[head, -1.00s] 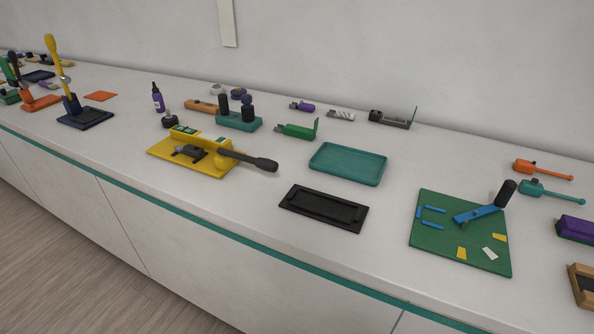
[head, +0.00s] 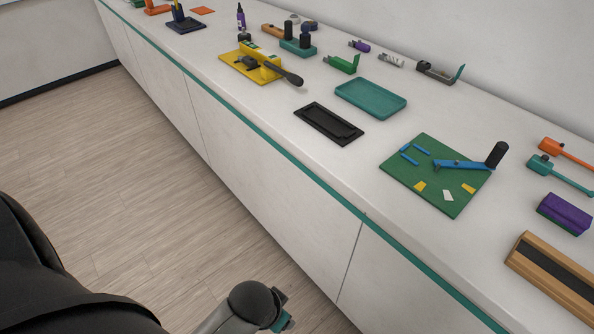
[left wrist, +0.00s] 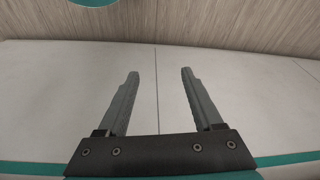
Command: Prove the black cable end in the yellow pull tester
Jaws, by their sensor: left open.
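The yellow pull tester (head: 233,67) stands on the white counter in the upper middle of the head view. Its dark lever handle (head: 286,76) points toward the lower right, and a grey clamp-like part sits on its base. I cannot make out a black cable end in either view. My left gripper (left wrist: 159,73) is open and empty in the left wrist view, in front of the white cabinet fronts and well apart from the tester. My right gripper is not in view.
A black tray (head: 312,112), a teal tray (head: 371,99) and a green mat (head: 424,190) with a blue black-handled tool lie along the counter. A purple block (head: 565,214) and a wooden block (head: 560,273) stand at the right. The floor (head: 130,190) beside the cabinets is clear.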

